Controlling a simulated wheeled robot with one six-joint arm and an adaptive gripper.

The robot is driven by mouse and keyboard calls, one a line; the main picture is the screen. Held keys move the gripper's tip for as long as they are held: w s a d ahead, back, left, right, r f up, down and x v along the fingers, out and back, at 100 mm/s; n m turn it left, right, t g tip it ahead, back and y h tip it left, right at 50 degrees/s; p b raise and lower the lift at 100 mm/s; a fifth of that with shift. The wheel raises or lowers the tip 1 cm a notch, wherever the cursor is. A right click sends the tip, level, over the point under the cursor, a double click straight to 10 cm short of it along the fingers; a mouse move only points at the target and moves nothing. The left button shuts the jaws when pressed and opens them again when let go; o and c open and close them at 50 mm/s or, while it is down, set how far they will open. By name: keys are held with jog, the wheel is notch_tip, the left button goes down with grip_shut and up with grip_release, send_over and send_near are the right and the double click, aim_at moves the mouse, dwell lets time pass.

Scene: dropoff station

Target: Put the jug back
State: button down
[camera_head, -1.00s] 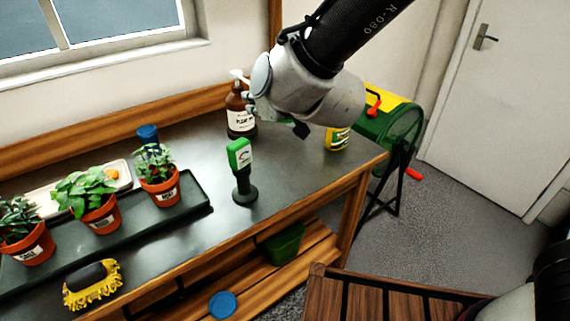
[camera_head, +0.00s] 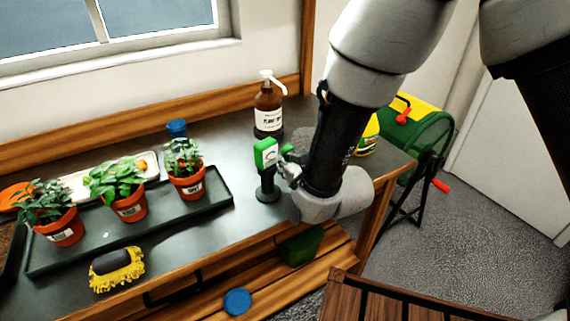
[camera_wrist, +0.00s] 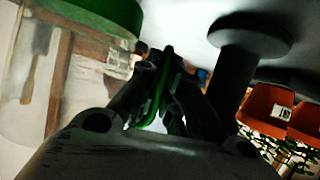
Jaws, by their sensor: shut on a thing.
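In the head view my gripper (camera_head: 290,165) is low over the bench, close beside the green-and-white meter on a black stand (camera_head: 266,155). My arm covers much of what is behind it. In the wrist view, which looks upside down, the fingers (camera_wrist: 163,65) are closed together on a thin green strip. A clear vessel with a green end (camera_wrist: 85,15), apparently the jug, fills the left side. The strip looks like its handle, though the join is hidden. I cannot make out the jug in the head view.
The bench (camera_head: 215,240) holds a pump bottle (camera_head: 268,118), a yellow container (camera_head: 368,138), a black tray (camera_head: 140,238) of potted plants and a yellow brush (camera_head: 117,270). A green drum (camera_head: 422,140) stands right of the bench. Bare bench shows between tray and meter.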

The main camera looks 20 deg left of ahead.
jog(key=c, duration=1.9)
grip_release()
jog(key=shift+f, duration=0.1)
jog(key=shift+o, duration=0.2)
jog(key=shift+s+r, duration=0.1)
jog(key=shift+r, duration=0.1)
jog(key=v, duration=0.7)
jog(key=shift+s+d, duration=0.1)
jog(key=shift+d, duration=0.05)
